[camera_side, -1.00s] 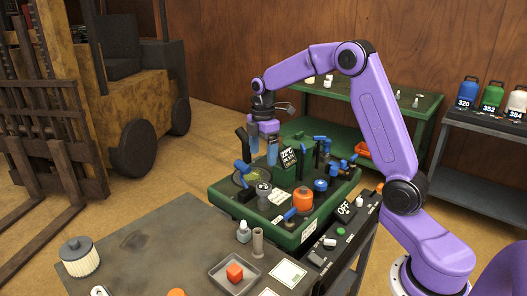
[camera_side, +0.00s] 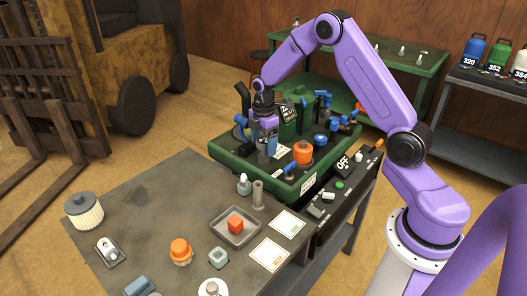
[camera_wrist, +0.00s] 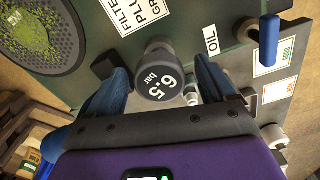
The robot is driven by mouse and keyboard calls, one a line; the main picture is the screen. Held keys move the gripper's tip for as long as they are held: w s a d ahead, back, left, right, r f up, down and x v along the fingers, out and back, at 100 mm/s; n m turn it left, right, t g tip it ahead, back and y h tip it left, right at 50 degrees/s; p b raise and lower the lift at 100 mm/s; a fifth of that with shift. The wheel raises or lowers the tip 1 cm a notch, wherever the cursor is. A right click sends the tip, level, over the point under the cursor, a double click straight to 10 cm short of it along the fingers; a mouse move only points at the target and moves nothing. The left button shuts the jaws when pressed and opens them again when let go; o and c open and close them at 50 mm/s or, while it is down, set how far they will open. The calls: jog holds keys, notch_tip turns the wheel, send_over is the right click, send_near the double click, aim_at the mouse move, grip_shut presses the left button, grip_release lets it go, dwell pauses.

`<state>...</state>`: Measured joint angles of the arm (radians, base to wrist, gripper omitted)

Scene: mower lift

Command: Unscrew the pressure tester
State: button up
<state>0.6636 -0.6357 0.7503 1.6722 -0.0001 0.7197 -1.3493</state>
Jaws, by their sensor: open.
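No firm contact shows. In the side view my gripper (camera_side: 266,146) points down low over the front left of the green machine (camera_side: 232,163). There the gripper mostly hides the tester.
An orange cap (camera_side: 303,153) and several blue handles stand close by on the machine. The grey table (camera_side: 160,190) in front holds a tray (camera_side: 214,229) with a red cube.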

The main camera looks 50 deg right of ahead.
aim_at(264, 151)
jog(key=shift+f, duration=1.9)
jog(key=c, duration=1.2)
jog(key=o, duration=1.2)
